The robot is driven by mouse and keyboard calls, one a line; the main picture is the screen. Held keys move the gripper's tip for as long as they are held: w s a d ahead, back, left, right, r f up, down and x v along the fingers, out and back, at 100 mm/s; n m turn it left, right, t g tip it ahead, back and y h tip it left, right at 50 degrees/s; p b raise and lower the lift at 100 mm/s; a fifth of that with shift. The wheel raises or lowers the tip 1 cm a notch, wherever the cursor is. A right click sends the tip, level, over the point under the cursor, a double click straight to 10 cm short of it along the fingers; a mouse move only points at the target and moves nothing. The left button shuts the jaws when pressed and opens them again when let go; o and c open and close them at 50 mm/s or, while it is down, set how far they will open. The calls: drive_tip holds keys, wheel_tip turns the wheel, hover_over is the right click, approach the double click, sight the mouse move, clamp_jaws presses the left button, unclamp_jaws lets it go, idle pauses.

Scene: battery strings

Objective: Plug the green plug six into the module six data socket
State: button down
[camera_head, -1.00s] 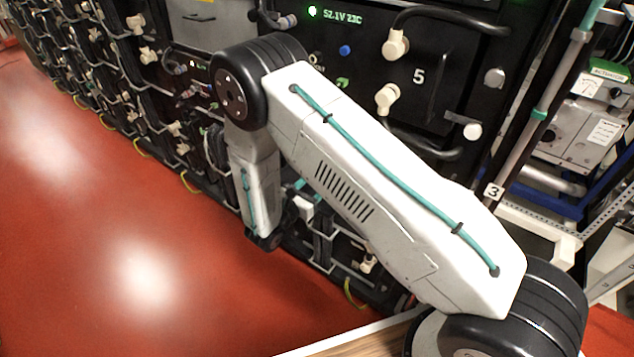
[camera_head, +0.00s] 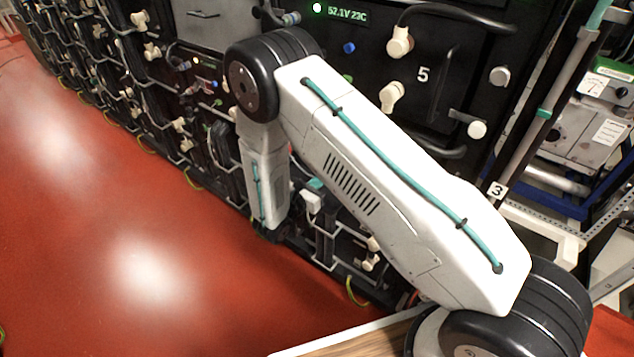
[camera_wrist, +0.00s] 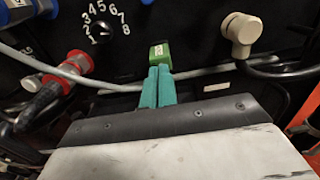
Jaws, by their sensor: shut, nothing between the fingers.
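In the wrist view a small green block (camera_wrist: 160,54), which looks like the green plug, is at the black module face, just beyond my fingertips. I cannot tell whether it sits fully in a socket, and no number on it is readable. My gripper (camera_wrist: 160,69) has its two teal fingers together with nothing between them, pointing at the block's near side. Whether the tips touch it is unclear.
A grey cable (camera_wrist: 205,72) runs across just beyond the fingers. A red connector (camera_wrist: 78,63) is left, a cream connector (camera_wrist: 240,32) right, and a numbered dial (camera_wrist: 101,30) above. The module marked 5 (camera_head: 423,74) is on the rack. Red floor (camera_head: 110,240) is open at left.

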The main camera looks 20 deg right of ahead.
drive_tip(key=shift+x, duration=1.2)
idle(0.3)
drive_tip(key=shift+v, duration=2.5)
